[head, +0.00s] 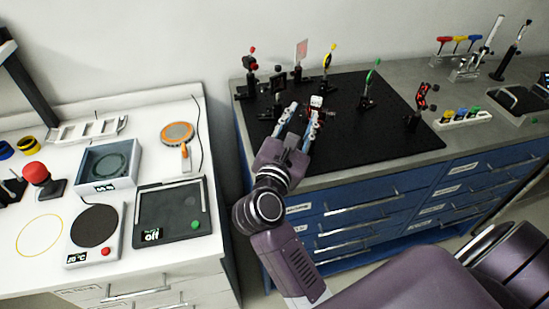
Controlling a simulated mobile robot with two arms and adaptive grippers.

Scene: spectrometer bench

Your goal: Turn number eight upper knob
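My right gripper (305,109) reaches in from below over the black optical breadboard (385,145). Its two fingers are spread with a gap between them, and I see nothing held. A small mount with a white and red top (316,101) stands right at the tip of the right finger; I cannot tell whether they touch. The finger partly hides this mount. No number eight and no upper knob can be made out at this size. My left gripper is not in view.
Other mounts stand on the breadboard: a red-topped one (252,66), a yellow one (328,68), a green one (371,82) and a red-dotted one (420,103). The breadboard's front right is clear. A white bench with a hotplate (95,225) is left, across a gap.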

